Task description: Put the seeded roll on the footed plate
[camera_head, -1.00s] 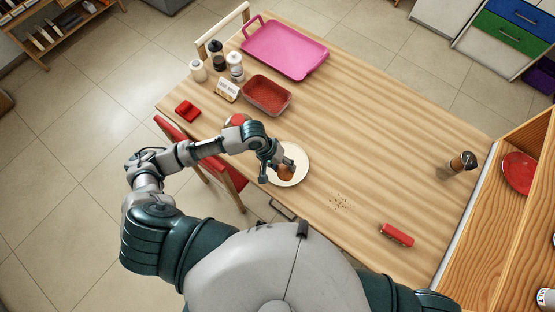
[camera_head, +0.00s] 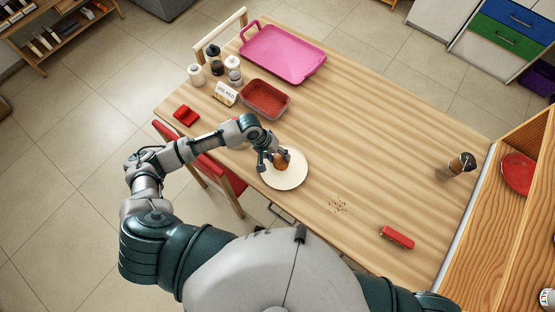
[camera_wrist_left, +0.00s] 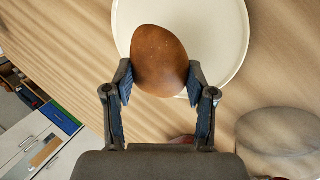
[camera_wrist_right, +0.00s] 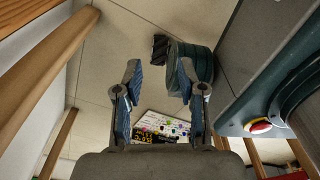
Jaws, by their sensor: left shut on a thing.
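The seeded roll (camera_head: 281,162) is brown and egg-shaped, with pale specks visible in the left wrist view (camera_wrist_left: 158,58). My left gripper (camera_head: 271,163) is shut on it, one finger on each side. The footed plate (camera_head: 290,181) is a round cream plate near the table's front edge; its foot is hidden. The roll overlaps the plate (camera_wrist_left: 228,40) in both views; I cannot tell whether it touches it. My right gripper (camera_wrist_right: 160,72) is open and empty in its wrist view, away from the table top, and out of the head view.
A red basket (camera_head: 265,99) and a pink tray (camera_head: 285,53) lie behind the plate. Jars and a small sign (camera_head: 225,94) stand at the left. Crumbs (camera_head: 338,206), a red brush (camera_head: 397,237) and a mill (camera_head: 461,164) are to the right. The table's middle is clear.

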